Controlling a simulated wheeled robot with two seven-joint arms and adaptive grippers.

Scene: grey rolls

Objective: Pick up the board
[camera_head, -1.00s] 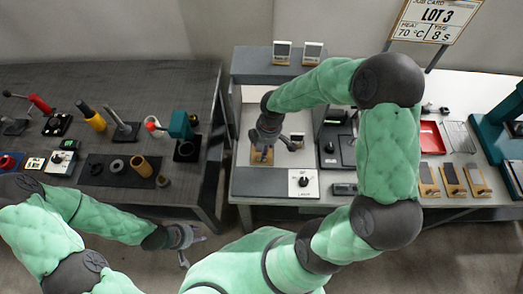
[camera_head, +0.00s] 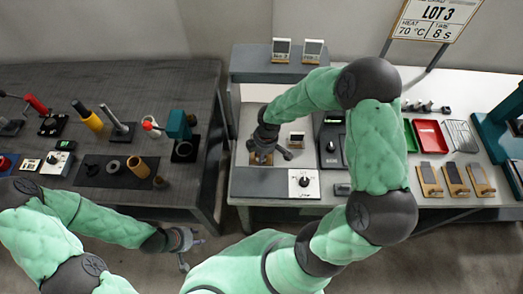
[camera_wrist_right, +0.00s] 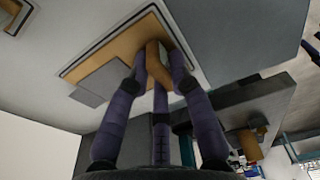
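The board (camera_wrist_right: 112,62) is a tan wooden plate with a grey panel and a raised wooden block (camera_wrist_right: 157,58) at one end. In the right wrist view it lies inside a dark outline on a pale surface. My right gripper (camera_wrist_right: 159,68) has its dark purple fingers drawn in around the block, touching its sides. In the head view my right gripper (camera_head: 266,157) is low over the middle bench and hides most of the board (camera_head: 253,158). My left gripper (camera_head: 185,247) is empty, fingers apart, in front of the benches.
A dial box (camera_head: 303,183) stands right of the board, with a black device (camera_head: 331,145) beyond it. Two small boards stand on the raised shelf (camera_head: 262,68). Several similar boards (camera_head: 453,180) lie further right, near a red tray (camera_head: 430,136). Tools crowd the left bench (camera_head: 120,80).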

